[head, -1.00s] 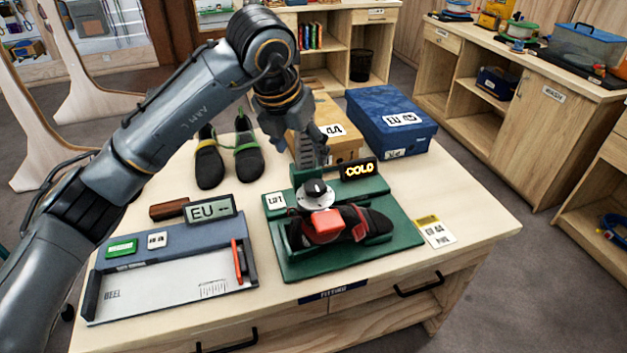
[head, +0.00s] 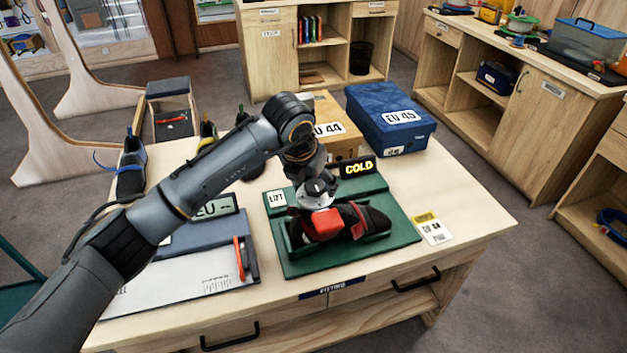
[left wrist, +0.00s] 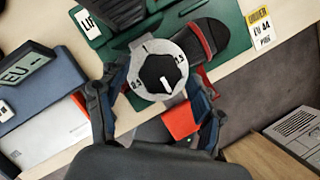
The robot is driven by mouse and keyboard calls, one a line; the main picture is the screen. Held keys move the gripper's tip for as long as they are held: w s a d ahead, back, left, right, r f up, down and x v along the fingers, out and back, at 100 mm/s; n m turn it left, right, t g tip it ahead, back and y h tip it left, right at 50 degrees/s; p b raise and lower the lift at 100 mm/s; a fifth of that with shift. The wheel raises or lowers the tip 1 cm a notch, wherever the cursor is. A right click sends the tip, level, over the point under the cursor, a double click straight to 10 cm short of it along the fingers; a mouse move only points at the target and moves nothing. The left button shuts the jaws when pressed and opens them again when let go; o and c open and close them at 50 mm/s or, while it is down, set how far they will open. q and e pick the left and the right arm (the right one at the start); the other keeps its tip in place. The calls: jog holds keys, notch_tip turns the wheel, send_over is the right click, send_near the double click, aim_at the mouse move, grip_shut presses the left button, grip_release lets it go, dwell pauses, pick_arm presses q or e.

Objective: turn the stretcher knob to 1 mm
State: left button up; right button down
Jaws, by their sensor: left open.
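The stretcher (head: 290,262) is a green base on the table with a black and red shoe (head: 372,222) on it. Its black knob (left wrist: 158,72) sits on a pale round dial (left wrist: 178,54) in the left wrist view. A red block (head: 327,222) is beside the dial. My left gripper (left wrist: 157,80) is open, with its fingers on either side of the dial; contact is unclear. My right gripper is out of view.
A blue box (head: 390,118) and a tan box (head: 335,112) stand behind. A measuring device (head: 205,258) lies left, partly under my arm.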

pick_arm(q)
jog(key=shift+c, duration=0.4)
jog(key=c, duration=1.1)
jog(key=shift+o, duration=0.2)
